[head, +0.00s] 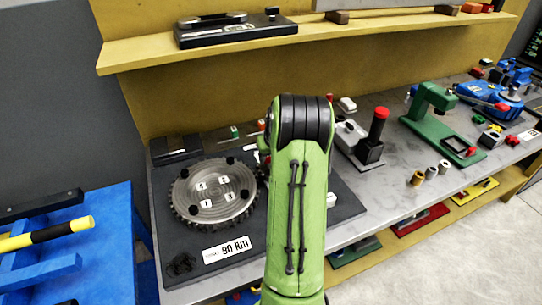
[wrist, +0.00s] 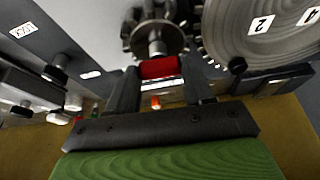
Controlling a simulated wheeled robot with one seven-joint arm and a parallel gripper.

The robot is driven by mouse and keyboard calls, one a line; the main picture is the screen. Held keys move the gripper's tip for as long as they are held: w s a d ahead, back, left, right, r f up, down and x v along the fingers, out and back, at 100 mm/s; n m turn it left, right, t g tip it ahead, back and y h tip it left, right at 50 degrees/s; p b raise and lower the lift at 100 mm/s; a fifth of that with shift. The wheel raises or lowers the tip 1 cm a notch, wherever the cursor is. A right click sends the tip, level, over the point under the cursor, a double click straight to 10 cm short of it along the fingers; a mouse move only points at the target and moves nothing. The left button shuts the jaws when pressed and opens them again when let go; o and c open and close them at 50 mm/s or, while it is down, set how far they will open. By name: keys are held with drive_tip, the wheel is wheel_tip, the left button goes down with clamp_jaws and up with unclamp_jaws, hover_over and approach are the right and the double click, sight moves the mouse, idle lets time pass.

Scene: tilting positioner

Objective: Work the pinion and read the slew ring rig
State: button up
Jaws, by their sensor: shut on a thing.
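The slew ring (head: 213,190) is a grey toothed disc with white number tags and black bolts on a dark base plate (head: 285,240). It also shows at the upper right of the wrist view (wrist: 250,38), where tags 2 and 4 are readable. The dark toothed pinion (wrist: 135,38) sits beside the ring, its teeth close to the ring's edge; exact meshing is unclear. My gripper (wrist: 160,77) is shut on the red knob (wrist: 160,67) at the pinion's shaft. In the head view my green arm hides the gripper and the pinion. A white plate (head: 227,249) reads roughly "90 Rm".
A shelf (head: 300,42) overhangs the bench's back. A red-topped post fixture (head: 375,140) and a green press (head: 435,115) stand right of my arm. A blue stand with a yellow-black bar (head: 50,234) is at left. Small cylinders (head: 430,173) stand near the front edge.

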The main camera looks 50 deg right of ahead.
drive_tip(key=m+h, duration=0.1)
drive_tip(key=m, duration=0.2)
drive_tip(key=shift+m+g+b, duration=0.4)
drive_tip(key=o, duration=1)
drive_tip(key=shift+o, duration=0.2)
drive_tip(key=p+v, duration=0.1)
drive_tip(key=v, duration=1.4)
drive_tip(key=shift+a+r+p, duration=0.2)
drive_tip(key=shift+r+p, duration=0.15)
drive_tip(key=shift+w, duration=0.1)
